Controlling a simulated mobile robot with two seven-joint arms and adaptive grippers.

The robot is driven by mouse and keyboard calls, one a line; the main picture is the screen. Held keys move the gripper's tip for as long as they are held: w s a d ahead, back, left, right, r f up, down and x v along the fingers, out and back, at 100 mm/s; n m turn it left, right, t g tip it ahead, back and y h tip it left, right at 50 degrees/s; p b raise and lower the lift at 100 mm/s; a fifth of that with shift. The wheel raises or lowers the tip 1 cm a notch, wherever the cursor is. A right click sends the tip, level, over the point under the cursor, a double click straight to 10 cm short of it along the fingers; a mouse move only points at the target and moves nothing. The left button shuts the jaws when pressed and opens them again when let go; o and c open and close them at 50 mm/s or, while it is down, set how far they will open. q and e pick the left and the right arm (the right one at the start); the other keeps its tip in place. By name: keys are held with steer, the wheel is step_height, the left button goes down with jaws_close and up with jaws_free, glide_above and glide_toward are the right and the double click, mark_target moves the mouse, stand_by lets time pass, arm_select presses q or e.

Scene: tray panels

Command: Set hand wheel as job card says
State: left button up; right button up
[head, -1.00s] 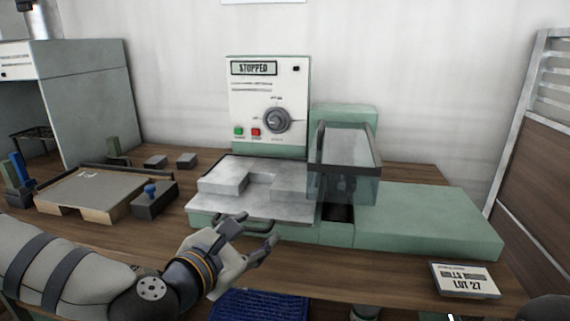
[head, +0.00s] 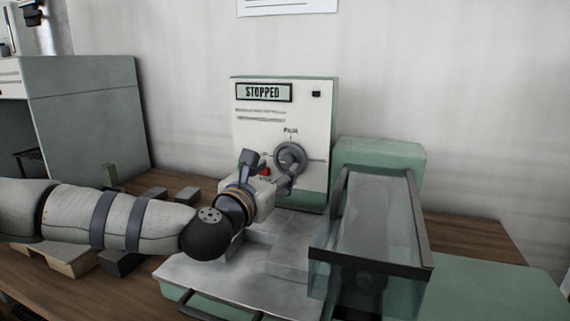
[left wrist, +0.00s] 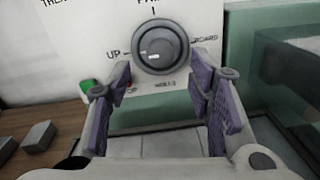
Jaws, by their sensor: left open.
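The hand wheel (head: 290,158) is a round grey dial on the white front of the upright panel (head: 310,118). It also shows in the left wrist view (left wrist: 168,46), with a small pale mark left of its centre. Lettering reads "UP" at its left and "BOARD" at its right; the top label is cut off there. My left gripper (head: 271,167) is open just in front of the panel, slightly below and left of the wheel. In the wrist view its fingers (left wrist: 160,85) spread below and either side of the wheel, with nothing between them. My right gripper is not in view.
The display (head: 263,92) reads "STOPPED". A green button (left wrist: 92,87) and a red button (head: 264,172) sit below the wheel. A clear guard (head: 372,225) stands at the right, beside the grey metal bed (head: 205,280). A partly cut-off sheet (head: 287,6) hangs on the wall.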

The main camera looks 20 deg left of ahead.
mark_target(286, 162)
arm_select(q)
steer(key=w, duration=0.5)
steer(key=shift+d, duration=0.2)
steer(key=shift+c, duration=0.6)
jaws_close()
